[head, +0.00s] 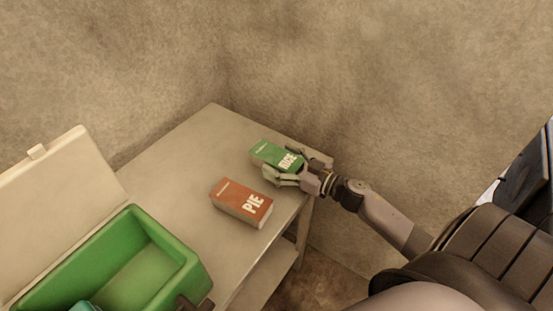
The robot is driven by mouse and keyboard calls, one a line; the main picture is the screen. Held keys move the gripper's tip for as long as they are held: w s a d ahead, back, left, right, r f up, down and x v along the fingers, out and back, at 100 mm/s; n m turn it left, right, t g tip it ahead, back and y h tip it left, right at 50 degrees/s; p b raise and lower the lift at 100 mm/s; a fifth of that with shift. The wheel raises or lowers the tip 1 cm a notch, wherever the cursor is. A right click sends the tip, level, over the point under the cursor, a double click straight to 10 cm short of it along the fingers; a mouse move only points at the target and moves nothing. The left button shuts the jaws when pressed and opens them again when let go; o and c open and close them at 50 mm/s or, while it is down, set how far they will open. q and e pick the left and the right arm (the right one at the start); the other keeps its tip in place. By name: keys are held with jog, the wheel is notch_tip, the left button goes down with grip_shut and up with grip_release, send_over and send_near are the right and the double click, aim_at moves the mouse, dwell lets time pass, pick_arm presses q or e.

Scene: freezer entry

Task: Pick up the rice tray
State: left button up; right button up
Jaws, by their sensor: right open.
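The rice tray (272,154) is a green box with white "RICE" lettering. It lies flat on the table near its right edge, towards the back corner. My right gripper (284,168) reaches in from the right, with its fingers around the right part of the rice tray. The gripper is open, and I cannot tell whether its fingers touch the box. They hide a little of its right end.
A red-brown "PIE" box (240,204) lies on the table (188,152) just in front of the rice tray. An open green cooler (190,277) with a pale lid (62,205) stands at the lower left. Walls close in behind the table.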

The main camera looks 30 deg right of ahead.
jog(key=shift+c, duration=0.6)
jog(key=c, duration=1.3)
jog(key=shift+r, duration=0.1)
